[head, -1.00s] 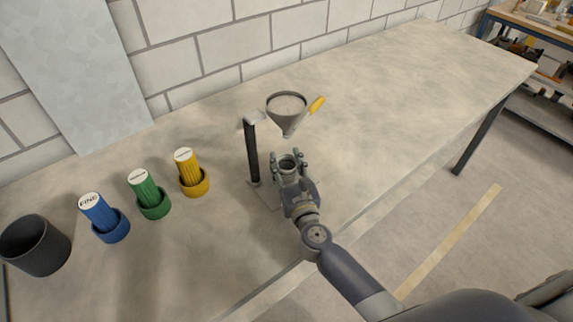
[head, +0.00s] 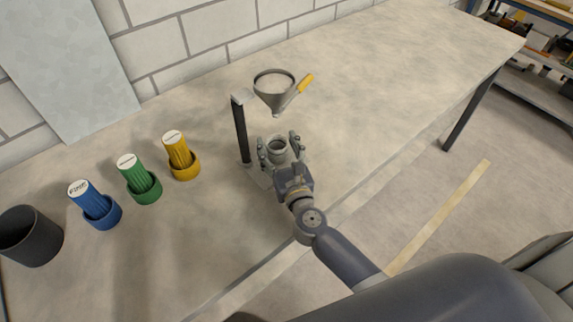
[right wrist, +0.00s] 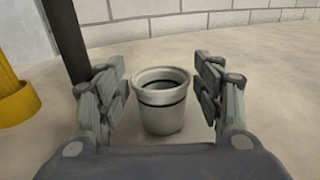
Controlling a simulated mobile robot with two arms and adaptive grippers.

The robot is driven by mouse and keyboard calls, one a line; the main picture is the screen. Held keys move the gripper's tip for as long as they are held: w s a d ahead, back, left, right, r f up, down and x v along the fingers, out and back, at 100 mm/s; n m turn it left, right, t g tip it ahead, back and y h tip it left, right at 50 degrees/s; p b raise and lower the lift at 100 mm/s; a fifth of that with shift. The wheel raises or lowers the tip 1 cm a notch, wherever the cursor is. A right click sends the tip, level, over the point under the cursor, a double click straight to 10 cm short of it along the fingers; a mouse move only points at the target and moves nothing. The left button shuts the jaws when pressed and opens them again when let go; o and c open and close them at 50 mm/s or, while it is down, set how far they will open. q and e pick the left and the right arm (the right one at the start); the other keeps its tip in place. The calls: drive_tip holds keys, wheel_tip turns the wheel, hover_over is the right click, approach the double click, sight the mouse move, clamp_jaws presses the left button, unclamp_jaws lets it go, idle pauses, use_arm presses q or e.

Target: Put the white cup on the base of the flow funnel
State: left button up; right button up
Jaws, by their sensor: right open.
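The white cup (head: 278,147) stands upright under the flow funnel (head: 273,90), on or just over the funnel's base (head: 258,176), which is mostly hidden by my arm. In the right wrist view the cup (right wrist: 163,100) shows a dark band and stands between the fingers. My right gripper (head: 280,143) is open, with one finger on each side of the cup. In the right wrist view the fingers (right wrist: 160,98) stand apart from the cup with gaps on both sides. The funnel has a yellow handle and hangs from a dark post (head: 241,132). My left gripper is not in view.
Blue (head: 95,207), green (head: 139,180) and yellow (head: 181,157) ribbed containers stand in matching round holders to the left. A dark grey pot (head: 31,237) is at the far left. The table (head: 400,75) is clear to the right.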

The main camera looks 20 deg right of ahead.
drive_tip(key=s+b, duration=0.1)
drive_tip(key=s, duration=0.3)
drive_tip(key=s+b, duration=0.1)
drive_tip(key=s, duration=0.4)
drive_tip(key=shift+s+a+f, duration=0.1)
drive_tip(key=shift+s+a, duration=0.1)
drive_tip(key=shift+s, duration=0.6)
